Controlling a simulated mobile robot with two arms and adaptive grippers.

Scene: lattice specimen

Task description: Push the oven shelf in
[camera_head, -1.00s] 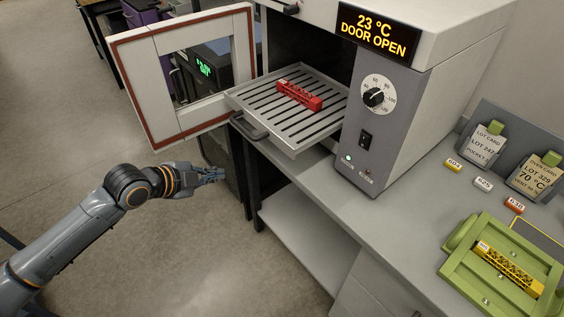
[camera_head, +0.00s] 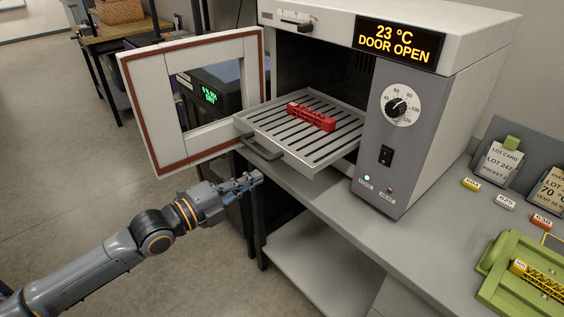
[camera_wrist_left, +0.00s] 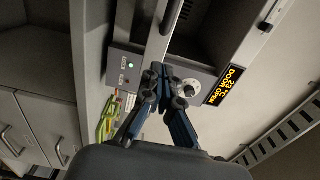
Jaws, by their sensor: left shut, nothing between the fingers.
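The oven shelf (camera_head: 322,153) is a grey slatted tray that sticks out of the open oven (camera_head: 432,125). A red lattice specimen (camera_head: 312,117) lies on it. The shelf's dark handle (camera_head: 262,150) is on its front edge. My left gripper (camera_head: 257,176) is shut and empty, just below and in front of the handle, apart from it as far as I can tell. In the left wrist view the shut fingers (camera_wrist_left: 157,70) point toward the oven front, with the dial (camera_wrist_left: 191,88) beyond them. My right gripper is not in view.
The oven door (camera_head: 141,103) stands open at the left, close to the shelf. The grey bench (camera_head: 345,216) runs below the oven. A green fixture (camera_head: 500,285) with a yellow specimen (camera_head: 545,284) and lot cards (camera_head: 498,162) are at the right. The floor at the left is clear.

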